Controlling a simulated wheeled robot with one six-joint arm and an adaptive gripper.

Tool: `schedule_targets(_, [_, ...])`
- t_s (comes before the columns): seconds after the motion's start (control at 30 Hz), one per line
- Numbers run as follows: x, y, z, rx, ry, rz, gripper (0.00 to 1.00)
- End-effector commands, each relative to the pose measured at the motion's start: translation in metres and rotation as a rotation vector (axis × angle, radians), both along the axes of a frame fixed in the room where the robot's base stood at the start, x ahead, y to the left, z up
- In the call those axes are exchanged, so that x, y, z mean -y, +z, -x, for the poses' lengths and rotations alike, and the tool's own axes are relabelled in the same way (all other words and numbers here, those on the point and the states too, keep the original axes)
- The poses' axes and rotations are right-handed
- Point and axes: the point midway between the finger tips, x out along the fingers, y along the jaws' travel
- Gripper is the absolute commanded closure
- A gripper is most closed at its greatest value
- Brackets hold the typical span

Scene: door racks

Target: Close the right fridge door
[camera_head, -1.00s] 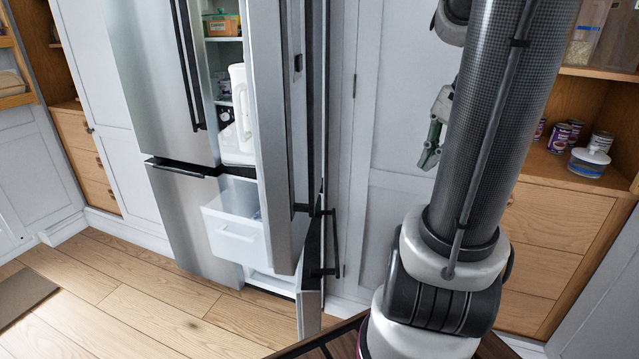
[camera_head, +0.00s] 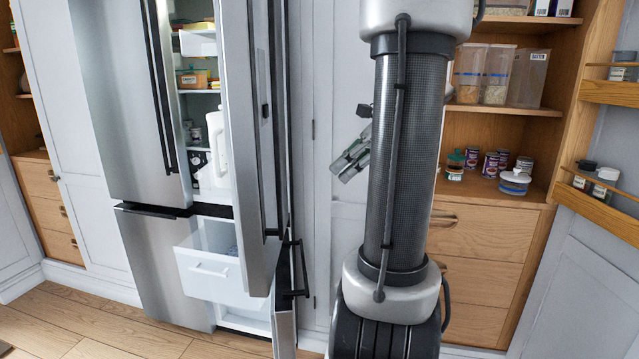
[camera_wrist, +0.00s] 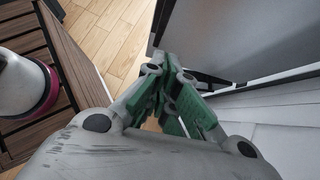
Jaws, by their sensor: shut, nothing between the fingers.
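The fridge stands at the left in the head view. Its right upper door (camera_head: 247,150) is swung wide open toward me, showing its edge and the lit shelves (camera_head: 203,92) behind. A lower right door (camera_head: 285,310) is also open, with a black handle (camera_head: 297,270). The left upper door (camera_head: 115,90) is shut. My gripper (camera_head: 349,162) is to the right of the open upper door, apart from it, in front of the white cabinet panel. In the wrist view my gripper (camera_wrist: 172,95) has its green fingers together and empty. A grey door panel (camera_wrist: 225,40) lies beyond them.
A white drawer (camera_head: 208,268) is pulled out of the fridge's lower part. Wooden shelves with cans (camera_head: 490,164) and clear containers (camera_head: 482,75) stand at the right, beside an open cabinet door (camera_head: 590,215). Wood floor (camera_head: 90,325) is clear at the lower left.

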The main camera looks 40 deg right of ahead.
Motion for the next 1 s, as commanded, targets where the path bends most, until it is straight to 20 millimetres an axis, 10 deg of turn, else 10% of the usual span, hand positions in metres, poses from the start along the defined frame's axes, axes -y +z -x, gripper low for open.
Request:
schedule_targets(0.47, [-0.052,-0.067,-0.041,-0.003,0.006,0.000,1.00])
schedule_targets(1.0, [-0.081,-0.065,-0.066,0.000,0.002,0.003,1.00])
